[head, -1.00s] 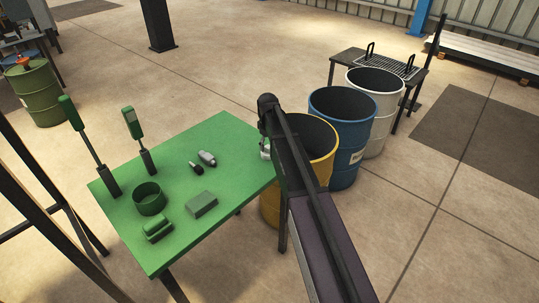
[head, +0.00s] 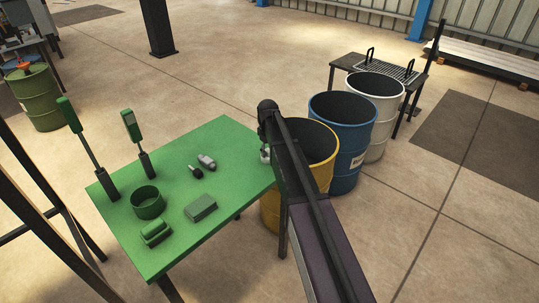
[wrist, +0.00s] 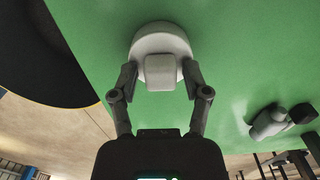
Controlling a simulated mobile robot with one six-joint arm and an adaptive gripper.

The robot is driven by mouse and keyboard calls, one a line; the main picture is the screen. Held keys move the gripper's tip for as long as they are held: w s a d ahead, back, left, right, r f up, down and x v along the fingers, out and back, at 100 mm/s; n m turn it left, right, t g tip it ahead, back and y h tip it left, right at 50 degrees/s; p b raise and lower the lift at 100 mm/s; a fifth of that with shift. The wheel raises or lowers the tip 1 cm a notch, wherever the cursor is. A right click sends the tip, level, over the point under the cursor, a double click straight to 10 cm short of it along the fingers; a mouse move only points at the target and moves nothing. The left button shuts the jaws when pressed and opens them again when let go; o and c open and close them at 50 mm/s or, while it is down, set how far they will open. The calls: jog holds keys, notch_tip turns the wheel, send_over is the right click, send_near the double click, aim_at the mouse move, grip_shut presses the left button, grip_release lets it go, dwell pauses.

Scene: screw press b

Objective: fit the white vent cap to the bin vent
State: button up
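The white vent cap (wrist: 160,42), a round disc with a block-shaped knob, shows at the top of the wrist view over the green table. In the head view a small whitish patch of it (head: 265,155) shows at the table's right edge, mostly hidden by my arm. My gripper (wrist: 160,78) has its fingers spread on either side of the knob, with a gap visible on both sides. The fingertips overlap the disc's near edge in the picture; I cannot tell whether they touch it. I cannot make out the bin vent in either view.
The green table (head: 178,232) also holds a green ring-shaped cup (head: 148,202), a green block (head: 201,208), small grey parts (head: 206,161) and two upright green tools. Yellow (head: 322,170), blue (head: 347,165) and white (head: 386,120) open drums stand right of the table.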

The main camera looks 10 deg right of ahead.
aim_at(268, 150)
grip_shut()
jog(key=shift+r, duration=0.2)
notch_tip(268, 150, up, 4)
jog(key=p, duration=0.4)
jog(key=shift+f, duration=0.25)
jog(key=s+r+p, duration=0.1)
jog(key=s, duration=1.5)
jog(key=shift+a, duration=0.3)
